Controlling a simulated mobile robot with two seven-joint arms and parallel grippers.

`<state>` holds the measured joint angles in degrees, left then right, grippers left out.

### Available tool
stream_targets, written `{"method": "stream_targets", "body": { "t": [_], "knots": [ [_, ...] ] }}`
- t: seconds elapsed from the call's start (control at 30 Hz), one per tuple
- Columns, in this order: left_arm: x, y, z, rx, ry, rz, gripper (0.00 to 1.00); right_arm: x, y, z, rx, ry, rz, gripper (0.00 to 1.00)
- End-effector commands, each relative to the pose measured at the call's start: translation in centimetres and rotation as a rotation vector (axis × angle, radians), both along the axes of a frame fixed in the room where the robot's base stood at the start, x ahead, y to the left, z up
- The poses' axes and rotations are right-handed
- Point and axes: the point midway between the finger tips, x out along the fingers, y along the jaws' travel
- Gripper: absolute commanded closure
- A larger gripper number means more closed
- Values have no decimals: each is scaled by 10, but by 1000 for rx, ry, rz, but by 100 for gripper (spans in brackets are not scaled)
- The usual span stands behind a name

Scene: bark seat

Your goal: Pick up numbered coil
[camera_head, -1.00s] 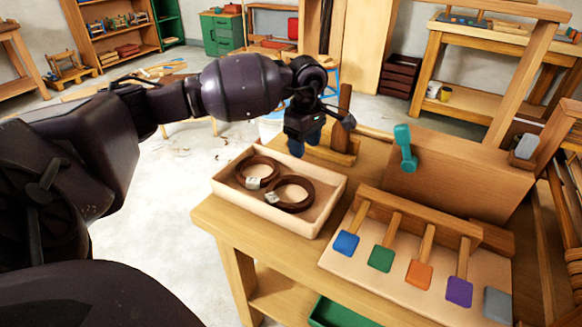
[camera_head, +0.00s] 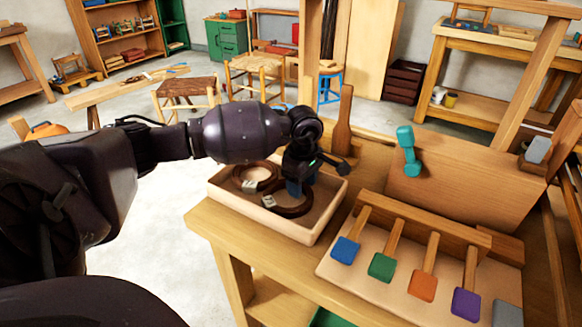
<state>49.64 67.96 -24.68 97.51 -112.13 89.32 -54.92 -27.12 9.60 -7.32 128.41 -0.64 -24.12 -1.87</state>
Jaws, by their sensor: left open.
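Two dark brown coils with small pale tags lie in a shallow light wooden tray (camera_head: 262,218) on the workbench. The rear-left coil (camera_head: 241,175) is partly hidden behind my left arm. The front-right coil (camera_head: 291,212) is partly covered by my left gripper (camera_head: 297,190). The tag numbers are too small to read. My left gripper is open, pointing down at the front-right coil's upper edge. I cannot tell whether it touches the coil. My right gripper is not in view.
A rack of colored paddles (camera_head: 422,282) stands right of the tray. A wooden board (camera_head: 465,180) with a teal tool (camera_head: 407,150) rises behind it. A wooden post (camera_head: 343,120) stands close behind my gripper. Stools stand on the floor beyond.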

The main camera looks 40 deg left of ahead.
Motion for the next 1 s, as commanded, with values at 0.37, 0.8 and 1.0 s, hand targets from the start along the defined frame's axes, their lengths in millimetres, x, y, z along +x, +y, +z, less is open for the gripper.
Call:
{"method": "stream_targets", "body": {
  "t": [0.37, 0.8, 1.0],
  "knots": [
    [1, 0, 0, 0, -4, 0, 69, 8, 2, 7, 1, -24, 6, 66],
    [1, 0, 1, 0, -4, 0, 100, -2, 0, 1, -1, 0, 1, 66],
    [2, 1, 20, 2, -11, -1, 100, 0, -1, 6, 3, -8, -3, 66]
  ]
}}
